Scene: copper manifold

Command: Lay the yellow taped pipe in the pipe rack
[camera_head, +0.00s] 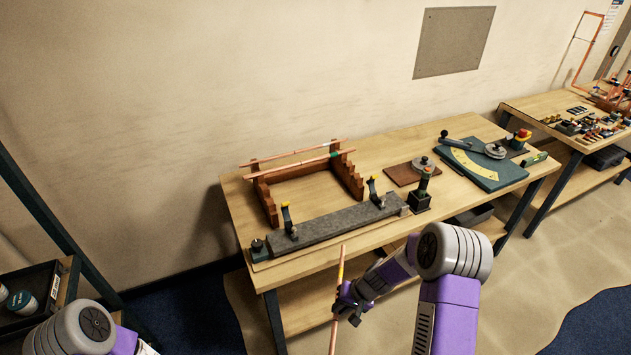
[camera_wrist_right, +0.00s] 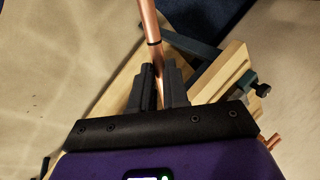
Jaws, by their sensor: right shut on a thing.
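The copper pipe with a yellow tape band (camera_head: 341,268) is in my right gripper (camera_head: 346,298), in front of the bench's front edge. In the head view it stands close to upright, its lower end reaching toward the picture's bottom. In the right wrist view the pipe (camera_wrist_right: 149,22) runs up from between the jaws of the gripper (camera_wrist_right: 160,90), with a dark band just above them. The wooden pipe rack (camera_head: 266,203) stands at the back left of the bench, with notched uprights. Two copper pipes (camera_head: 290,168) lie across it, one with green tape. My left gripper is not in view.
A grey bar fixture (camera_head: 335,223) with two upright clamps lies along the bench's front, between the rack and my right gripper. A green plate with a yellow dial (camera_head: 480,165) sits at the right. A dark shelf (camera_head: 30,295) stands at far left.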

